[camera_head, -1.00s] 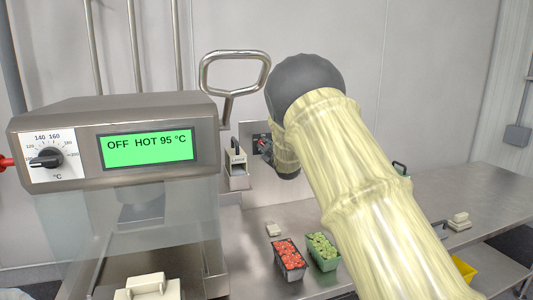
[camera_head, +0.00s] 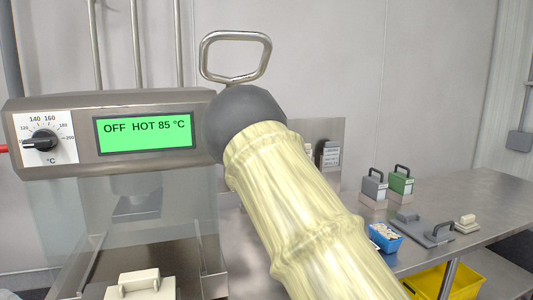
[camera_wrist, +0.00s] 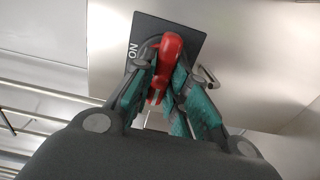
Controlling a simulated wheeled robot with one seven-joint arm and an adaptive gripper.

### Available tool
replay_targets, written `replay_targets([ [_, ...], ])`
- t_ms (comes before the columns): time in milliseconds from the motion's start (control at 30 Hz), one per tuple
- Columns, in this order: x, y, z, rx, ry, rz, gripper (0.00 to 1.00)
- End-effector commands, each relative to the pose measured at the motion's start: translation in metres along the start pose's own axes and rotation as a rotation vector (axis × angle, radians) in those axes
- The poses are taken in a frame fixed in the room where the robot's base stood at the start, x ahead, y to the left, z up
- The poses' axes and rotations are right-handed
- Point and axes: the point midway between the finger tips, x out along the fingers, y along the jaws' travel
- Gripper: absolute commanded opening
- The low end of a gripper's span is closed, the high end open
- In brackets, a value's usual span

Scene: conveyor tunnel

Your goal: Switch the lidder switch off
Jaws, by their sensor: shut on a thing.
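The red switch handle (camera_wrist: 171,46) sits on a dark plate (camera_wrist: 186,35) marked "ON" in the wrist view. My gripper (camera_wrist: 160,76) is shut on the red handle, with a teal-padded finger on each side. The "ON" mark is left of the handle; no "OFF" mark shows on the plate. The lidder (camera_head: 150,100) stands at left in the head view. Its green display (camera_head: 146,134) reads "OFF HOT 85 °C". My arm hides my gripper and the switch in the head view.
A temperature dial (camera_head: 42,142) is on the lidder's front. The steel table (camera_head: 490,205) at right bears grey (camera_head: 374,186) and green (camera_head: 401,182) handled blocks, a grey handled plate (camera_head: 428,234) and a blue tray (camera_head: 386,238). A yellow bin (camera_head: 440,281) is below.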

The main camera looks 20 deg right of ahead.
Motion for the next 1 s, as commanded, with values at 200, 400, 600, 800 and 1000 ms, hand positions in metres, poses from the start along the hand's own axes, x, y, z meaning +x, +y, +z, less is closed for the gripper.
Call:
replay_targets([
  [200,-0.0001,-0.0024,-0.0002,-0.030,0.000,-0.003,0.00],
  [400,-0.0001,-0.0024,-0.0004,-0.033,0.000,-0.003,0.00],
  [600,-0.0001,-0.0027,-0.0005,-0.033,0.001,-0.003,0.20],
  [800,0.0000,-0.0019,-0.0004,-0.033,0.001,-0.002,0.38],
  [1000,0.0000,-0.0007,-0.0002,-0.032,0.000,-0.001,0.38],
])
